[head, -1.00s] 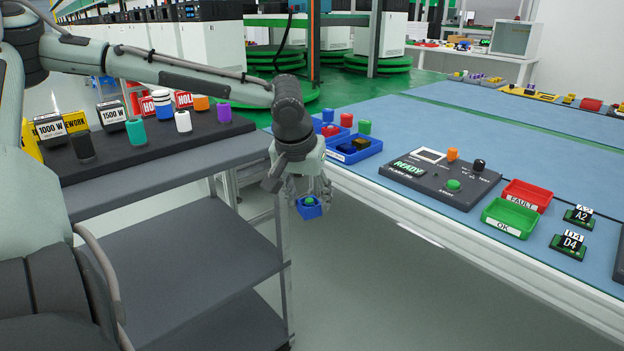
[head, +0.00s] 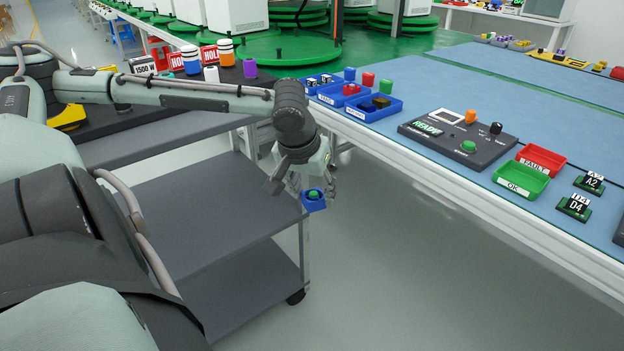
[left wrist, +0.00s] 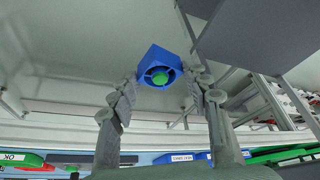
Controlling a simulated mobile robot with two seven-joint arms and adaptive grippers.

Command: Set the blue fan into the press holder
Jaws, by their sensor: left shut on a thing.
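The blue fan (head: 315,206), a small blue square frame with a green hub, hangs in my left gripper (head: 309,186) over the floor between the grey cart and the blue-topped bench. In the left wrist view the fan (left wrist: 153,56) sits between the two fingertips (left wrist: 162,86), which are shut on its sides. Its round opening and green hub face the wrist camera. A dark device marked READY (head: 460,140) lies on the bench, with a white-framed square, a green button and orange and black knobs. I cannot make out a press holder for certain. My right gripper is not in view.
The bench edge (head: 440,185) runs diagonally right of my gripper. Blue bins (head: 374,112), a red FAULT tray (head: 541,158), a green OK tray (head: 520,185) and stands A2 and D4 (head: 574,206) are on it. The cart's shelf (head: 205,210) is bare. Floor ahead is clear.

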